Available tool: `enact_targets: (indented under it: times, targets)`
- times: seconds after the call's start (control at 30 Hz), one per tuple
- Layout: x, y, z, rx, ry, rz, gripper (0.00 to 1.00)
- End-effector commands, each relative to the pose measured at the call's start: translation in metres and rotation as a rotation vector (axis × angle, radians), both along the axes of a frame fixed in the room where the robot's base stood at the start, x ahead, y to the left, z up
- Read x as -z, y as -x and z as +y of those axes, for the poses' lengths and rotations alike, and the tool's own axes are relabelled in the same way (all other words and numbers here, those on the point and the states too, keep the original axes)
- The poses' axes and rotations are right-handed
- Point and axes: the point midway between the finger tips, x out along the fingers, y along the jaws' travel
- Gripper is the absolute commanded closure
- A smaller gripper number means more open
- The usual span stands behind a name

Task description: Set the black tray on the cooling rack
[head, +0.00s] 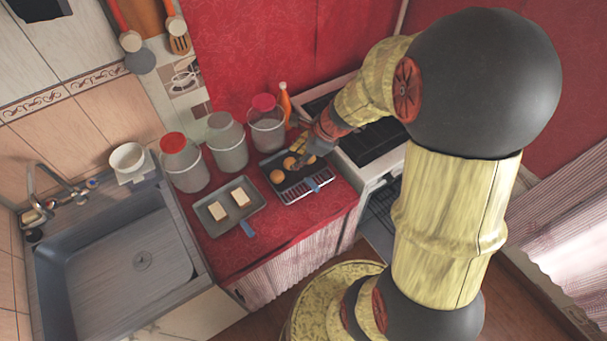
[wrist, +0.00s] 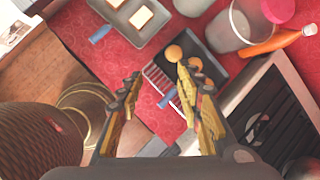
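The black tray (head: 270,165) with several round orange-brown buns on it is at the right of the red counter. It also shows in the wrist view (wrist: 212,66), partly hidden by a finger. The cooling rack (head: 292,195), a pale wire grid, shows along the tray's front edge, and also in the wrist view (wrist: 157,76). The tray overlaps the rack; I cannot tell how much of it rests on the wires. My gripper (wrist: 160,80) is open, its yellow fingers wide apart with nothing seen between them. In the head view my gripper (head: 303,150) is over the tray's far right part.
A grey tray (head: 213,228) with two pale blocks lies to the left. Several jars, one a red-lidded jar (head: 182,165), and an orange bottle (head: 285,103) stand behind. A stove (head: 372,143) is right, a sink (head: 120,260) left. Bare counter lies in front.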

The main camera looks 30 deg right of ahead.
Motion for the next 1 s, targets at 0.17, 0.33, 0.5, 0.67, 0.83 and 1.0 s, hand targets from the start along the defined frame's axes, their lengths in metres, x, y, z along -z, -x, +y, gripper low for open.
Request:
enact_targets:
  times: [0.17, 0.33, 0.5, 0.67, 0.83, 1.0]
  targets:
    - [-0.091, 0.038, 0.068, -0.667, 0.31, -0.166, 0.64]
    - [-0.149, 0.098, 0.104, -1.258, 0.637, -0.274, 0.64]
    - [-0.183, 0.151, 0.11, -1.705, 0.927, -0.314, 0.64]
    - [-0.197, 0.177, 0.105, -1.924, 1.083, -0.306, 0.64]
    - [-0.199, 0.183, 0.102, -1.981, 1.124, -0.298, 0.64]
    - [-0.199, 0.183, 0.102, -1.978, 1.122, -0.298, 0.64]
